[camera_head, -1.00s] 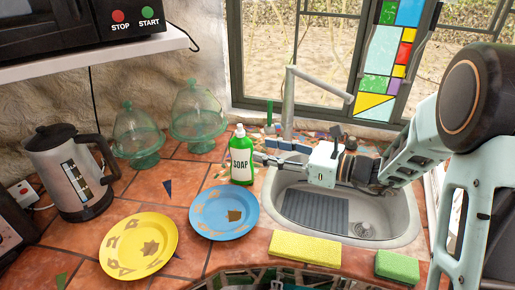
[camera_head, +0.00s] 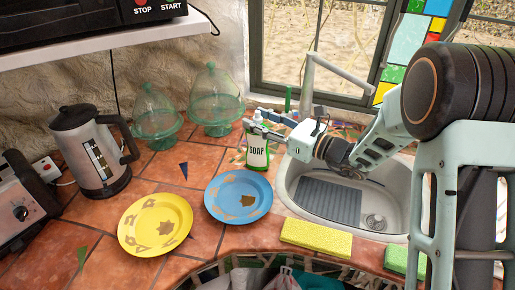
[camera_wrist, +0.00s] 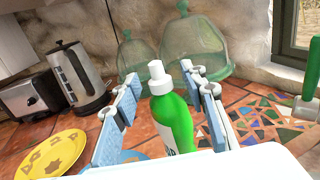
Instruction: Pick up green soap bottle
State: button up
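The green soap bottle (camera_head: 257,157) stands upright on the tiled counter, left of the sink. It has a white cap and a white label reading SOAP. My gripper (camera_head: 264,121) is at the bottle's upper part, reaching in from the right. In the wrist view the bottle (camera_wrist: 174,125) is between the two fingers of my gripper (camera_wrist: 160,78), closer to the right finger. The fingers are spread, with a clear gap on the bottle's left side. The bottle's lower part is hidden in the wrist view.
A blue plate (camera_head: 225,203) and a yellow plate (camera_head: 143,233) lie in front of the bottle. Glass domes (camera_head: 216,92) and a kettle (camera_head: 90,160) stand behind and left. The sink (camera_head: 292,182) is right, with a yellow sponge (camera_head: 316,238) at its front edge.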

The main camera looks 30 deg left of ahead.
jog(key=shift+w+a, duration=0.1)
jog(key=shift+a, duration=0.2)
jog(key=shift+c, duration=0.4)
grip_shut()
jog(key=shift+r, duration=0.1)
jog(key=shift+r, duration=0.1)
